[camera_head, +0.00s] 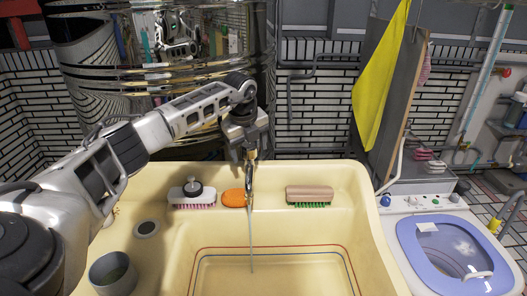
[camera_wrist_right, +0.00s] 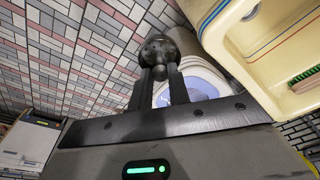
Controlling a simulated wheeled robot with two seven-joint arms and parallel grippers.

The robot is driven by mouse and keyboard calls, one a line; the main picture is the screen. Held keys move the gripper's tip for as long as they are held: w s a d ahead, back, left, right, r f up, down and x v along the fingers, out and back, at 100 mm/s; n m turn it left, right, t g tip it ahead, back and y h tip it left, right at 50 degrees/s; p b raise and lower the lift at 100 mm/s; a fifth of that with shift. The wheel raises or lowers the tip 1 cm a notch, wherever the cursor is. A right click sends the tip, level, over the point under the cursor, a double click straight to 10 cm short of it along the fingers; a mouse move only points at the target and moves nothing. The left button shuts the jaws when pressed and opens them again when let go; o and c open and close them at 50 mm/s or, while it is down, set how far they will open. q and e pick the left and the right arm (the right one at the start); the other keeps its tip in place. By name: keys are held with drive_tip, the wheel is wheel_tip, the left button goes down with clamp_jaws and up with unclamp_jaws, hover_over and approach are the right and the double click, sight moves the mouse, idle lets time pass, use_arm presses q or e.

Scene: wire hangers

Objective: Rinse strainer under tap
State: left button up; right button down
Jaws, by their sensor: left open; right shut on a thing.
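The tap (camera_head: 250,172) stands at the back of the cream sink (camera_head: 180,236), and a thin stream of water (camera_head: 251,235) falls from it into the basin. My left gripper (camera_head: 249,152) is open at the top of the tap; I cannot tell whether it touches it. In the right wrist view, my right gripper (camera_wrist_right: 161,72) is shut on a dark, rounded, shiny object (camera_wrist_right: 160,48), seemingly the strainer. It is held away from the sink, over the washing machine side. The right gripper and this object do not show in the head view.
A pink-bristled brush (camera_head: 192,194), an orange sponge (camera_head: 234,198) and a green-bristled brush (camera_head: 310,195) lie on the back ledge. A grey cup (camera_head: 113,273) stands at left. A washing machine (camera_head: 408,204) stands right of the sink. The basin looks clear.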

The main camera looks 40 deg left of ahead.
drive_tip(key=shift+f+b, duration=0.85)
drive_tip(key=shift+f, duration=0.05)
wheel_tip(320, 180, up, 3)
drive_tip(key=p, duration=0.2)
drive_tip(key=shift+f+p, duration=0.2)
drive_tip(key=shift+p, duration=0.1)
drive_tip(key=shift+f, duration=0.2)
use_arm(q)
drive_tip(key=v, duration=1.8)
drive_tip(key=shift+r, duration=0.4)
drive_tip(key=shift+s, duration=0.1)
